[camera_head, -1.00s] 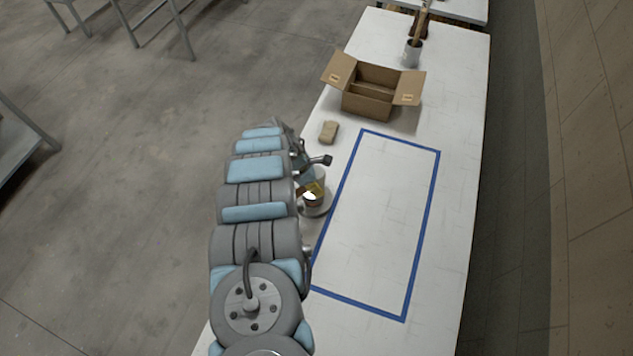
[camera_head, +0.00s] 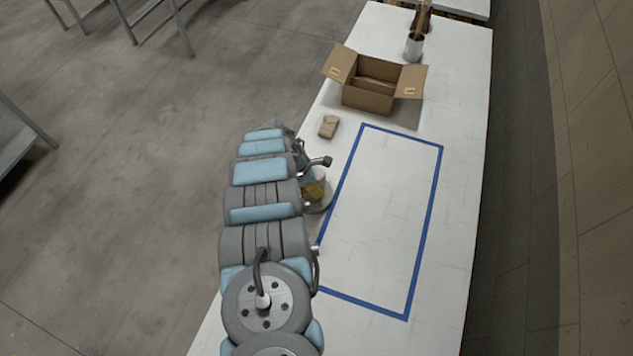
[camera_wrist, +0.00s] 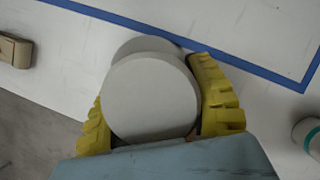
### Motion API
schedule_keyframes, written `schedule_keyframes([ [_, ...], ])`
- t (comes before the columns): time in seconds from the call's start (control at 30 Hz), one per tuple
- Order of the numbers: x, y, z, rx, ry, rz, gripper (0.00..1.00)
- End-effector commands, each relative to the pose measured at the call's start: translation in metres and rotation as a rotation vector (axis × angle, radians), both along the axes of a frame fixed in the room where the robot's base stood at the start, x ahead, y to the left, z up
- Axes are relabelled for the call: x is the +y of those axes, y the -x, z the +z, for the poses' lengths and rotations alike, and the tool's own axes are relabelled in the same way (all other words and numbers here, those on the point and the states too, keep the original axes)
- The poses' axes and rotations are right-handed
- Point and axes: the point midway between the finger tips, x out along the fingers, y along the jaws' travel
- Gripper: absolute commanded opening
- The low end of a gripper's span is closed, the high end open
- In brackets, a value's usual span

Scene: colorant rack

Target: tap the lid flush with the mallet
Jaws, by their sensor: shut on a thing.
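My gripper (camera_wrist: 155,105) has yellow ribbed fingers on both sides of a round pale grey thing (camera_wrist: 150,95), shut on it. Its flat circular face is towards the wrist camera. A second pale disc (camera_wrist: 146,45) shows partly behind it; I cannot tell whether they are joined. In the head view, my gripper (camera_head: 314,188) is low over the table's left edge, beside the blue tape outline, with a pale round base (camera_head: 319,203) under it. My arm hides much of this spot. I cannot clearly identify the mallet or the lid.
The white table (camera_head: 460,130) is bare inside the blue tape rectangle (camera_head: 424,230). A tan block (camera_head: 328,126) and an open cardboard box (camera_head: 368,99) lie farther back, with a pale cup (camera_head: 413,47) behind. A white and teal round object (camera_wrist: 312,138) is at the wrist view's right edge.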

Motion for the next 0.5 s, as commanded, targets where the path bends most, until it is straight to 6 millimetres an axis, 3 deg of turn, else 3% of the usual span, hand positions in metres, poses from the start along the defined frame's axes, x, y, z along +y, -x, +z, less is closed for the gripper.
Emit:
schedule_keyframes([
  [0.5, -0.0009, -0.0006, -0.011, -0.002, 0.0, -0.001, 0.15],
])
